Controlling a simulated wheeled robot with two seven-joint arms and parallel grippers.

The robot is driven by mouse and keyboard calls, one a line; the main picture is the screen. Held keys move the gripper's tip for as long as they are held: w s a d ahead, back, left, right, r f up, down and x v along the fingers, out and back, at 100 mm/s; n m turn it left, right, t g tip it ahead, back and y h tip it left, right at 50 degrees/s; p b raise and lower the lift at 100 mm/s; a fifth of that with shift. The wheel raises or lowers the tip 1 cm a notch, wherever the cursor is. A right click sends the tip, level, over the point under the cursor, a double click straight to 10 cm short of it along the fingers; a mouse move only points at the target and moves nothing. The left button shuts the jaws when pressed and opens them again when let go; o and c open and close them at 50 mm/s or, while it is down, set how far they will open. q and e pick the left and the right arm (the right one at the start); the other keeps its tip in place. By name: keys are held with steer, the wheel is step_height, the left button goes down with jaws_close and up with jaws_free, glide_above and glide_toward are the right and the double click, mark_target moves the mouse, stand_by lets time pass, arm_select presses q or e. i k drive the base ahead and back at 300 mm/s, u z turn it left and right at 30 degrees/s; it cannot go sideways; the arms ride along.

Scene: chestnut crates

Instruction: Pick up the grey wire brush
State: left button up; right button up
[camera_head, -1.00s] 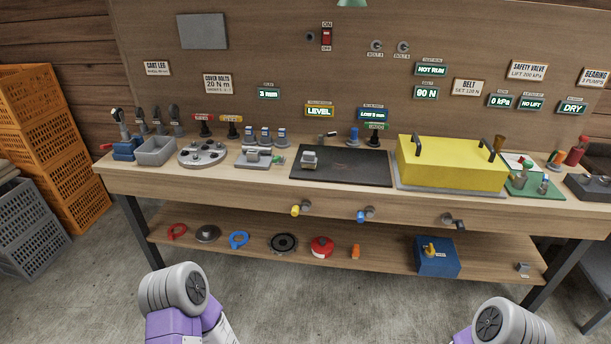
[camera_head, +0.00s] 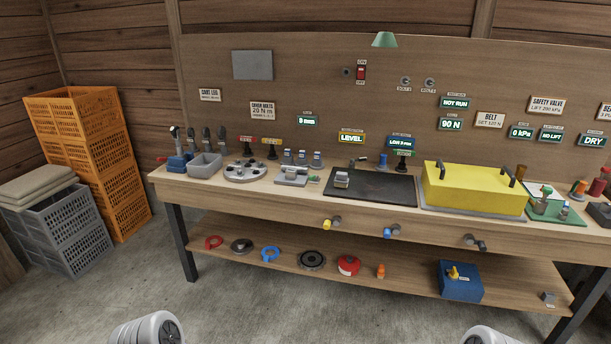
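I cannot make out the grey wire brush with certainty. A small grey object (camera_head: 548,299) lies at the right end of the lower shelf (camera_head: 400,277), too small to identify. Several upright dark tools (camera_head: 207,138) stand at the left back of the bench, and their kind is unclear. Neither gripper is in view. Only rounded grey-white parts of my two arms show at the bottom edge, well in front of the bench.
The wooden bench (camera_head: 290,199) holds a grey bin (camera_head: 205,165), a round plate (camera_head: 246,171), a black mat (camera_head: 385,189) and a yellow box (camera_head: 474,188). A blue box (camera_head: 461,281) sits on the shelf. Orange crates (camera_head: 90,150) and grey crates (camera_head: 68,237) stand left. The floor before the bench is clear.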

mark_target(341, 181)
steer(key=u, duration=0.6)
steer(key=i, duration=1.7)
steer(key=z, duration=1.1)
steer(key=i, duration=0.9)
steer(key=z, duration=0.85)
